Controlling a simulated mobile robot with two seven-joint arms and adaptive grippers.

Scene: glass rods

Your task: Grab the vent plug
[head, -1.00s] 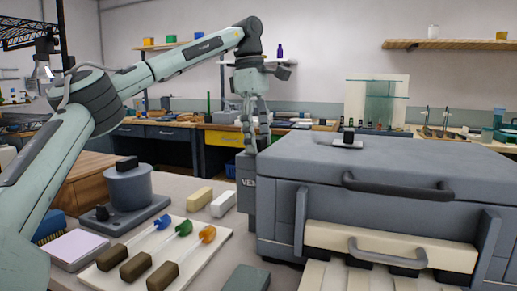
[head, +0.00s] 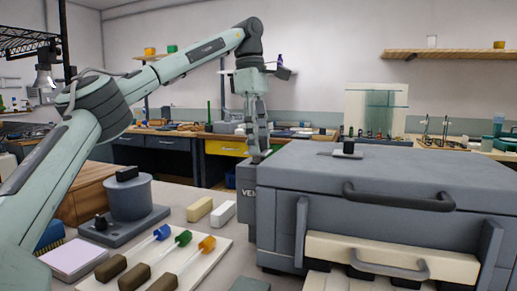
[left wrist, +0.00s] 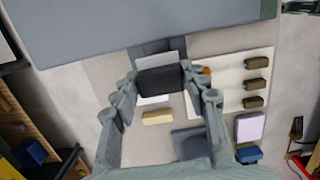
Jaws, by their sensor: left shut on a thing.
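The vent plug (left wrist: 160,81) is a dark block at the top of the grey vent box on the kiln's left side. My left gripper (left wrist: 161,78) points down over it, with one finger on each side, and is shut on it. In the head view my left gripper (head: 257,152) is at the kiln's back left corner, above the box marked VENT (head: 247,198). The plug is mostly hidden there by the fingers and the box. I cannot tell whether it is still seated. My right gripper is not in view.
The big grey kiln (head: 380,170) fills the right, with a dark handle (head: 398,197) and a small block on its lid. Left of it are pale blocks (head: 199,210), a white tray (head: 214,250) of coloured-tipped rods and a grey round device (head: 130,198).

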